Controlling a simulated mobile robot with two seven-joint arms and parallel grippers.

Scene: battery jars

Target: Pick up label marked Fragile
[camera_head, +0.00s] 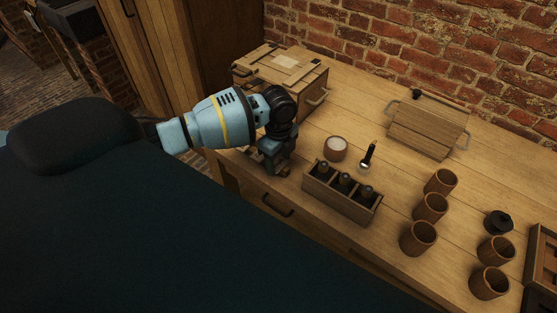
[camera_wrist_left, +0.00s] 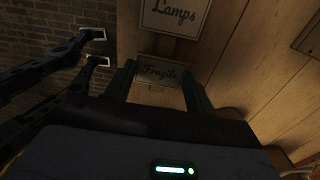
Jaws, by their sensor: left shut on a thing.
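The label marked Fragile (camera_wrist_left: 160,72) shows in the left wrist view, its dark lettering readable on a dim brownish plate. It sits between the two fingers of my left gripper (camera_wrist_left: 160,88), which is shut on it. In the head view my left gripper (camera_head: 279,168) is at the near edge of the wooden table, left of the dark divided box; the label cannot be clearly made out there. My right gripper is not in view.
A wooden chest (camera_head: 279,79) with a pale paper on its lid stands behind my left gripper. A divided box (camera_head: 341,200) holding dark jars is to its right.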

